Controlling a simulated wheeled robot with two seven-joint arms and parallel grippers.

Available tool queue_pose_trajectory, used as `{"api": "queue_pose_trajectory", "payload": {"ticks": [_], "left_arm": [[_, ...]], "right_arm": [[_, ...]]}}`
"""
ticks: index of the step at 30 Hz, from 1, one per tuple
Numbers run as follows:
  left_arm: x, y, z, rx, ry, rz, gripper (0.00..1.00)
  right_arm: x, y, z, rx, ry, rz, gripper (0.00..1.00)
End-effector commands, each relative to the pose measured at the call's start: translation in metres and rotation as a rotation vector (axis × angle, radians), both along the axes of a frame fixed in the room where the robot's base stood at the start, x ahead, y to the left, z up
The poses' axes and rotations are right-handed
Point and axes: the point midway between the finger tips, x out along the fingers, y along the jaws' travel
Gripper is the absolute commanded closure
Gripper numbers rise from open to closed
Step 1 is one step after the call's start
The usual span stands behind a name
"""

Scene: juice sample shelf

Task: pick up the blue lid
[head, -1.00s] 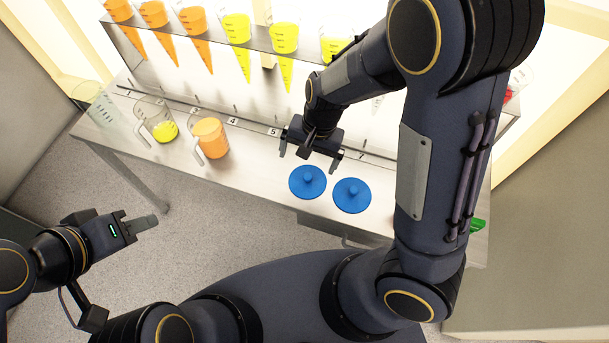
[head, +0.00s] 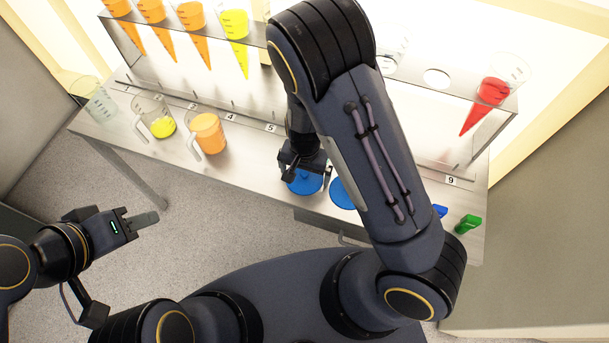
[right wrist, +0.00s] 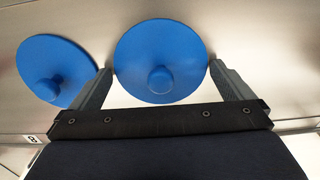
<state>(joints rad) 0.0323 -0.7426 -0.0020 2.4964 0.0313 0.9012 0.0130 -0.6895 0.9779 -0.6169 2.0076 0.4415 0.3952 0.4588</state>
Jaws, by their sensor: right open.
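Two round blue lids with central knobs lie on the metal counter. The left lid (head: 305,185) is partly hidden under my right gripper (head: 303,172). The right lid (head: 342,194) is partly hidden by my right arm. In the right wrist view, my right gripper (right wrist: 160,70) is open, with one lid (right wrist: 160,48) ahead between its fingertips and its knob in the middle. The other lid (right wrist: 55,70) lies to the left, outside the fingers. My left gripper (head: 142,222) is over the floor at the left, far from the lids; its finger gap is not visible.
Jugs with yellow (head: 160,122) and orange juice (head: 208,132) stand left on the counter (head: 250,165). A raised shelf behind holds orange, yellow and red cones (head: 484,105). A green object (head: 468,224) and a small blue one (head: 440,210) lie at the right.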

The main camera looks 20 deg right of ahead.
Motion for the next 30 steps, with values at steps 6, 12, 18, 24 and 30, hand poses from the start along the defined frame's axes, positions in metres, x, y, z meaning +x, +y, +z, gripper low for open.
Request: {"api": "queue_pose_trajectory", "payload": {"ticks": [6,12,18,24,30], "left_arm": [[0.0,0.0,0.0,0.0,0.0,0.0,0.64],[0.0,0.0,0.0,0.0,0.0,0.0,0.64],[0.0,0.0,0.0,0.0,0.0,0.0,0.64],[0.0,0.0,0.0,0.0,0.0,0.0,0.64],[0.0,0.0,0.002,0.0,0.0,0.0,0.64]], "right_arm": [[0.0,0.0,0.0,0.001,-0.001,0.0,0.05],[0.0,0.0,0.001,0.001,-0.001,0.0,0.29],[0.0,0.0,0.001,0.001,-0.001,0.0,0.29],[0.001,0.001,0.007,0.002,-0.003,0.001,0.29],[0.002,0.004,0.038,0.003,-0.007,0.002,0.29]]}}
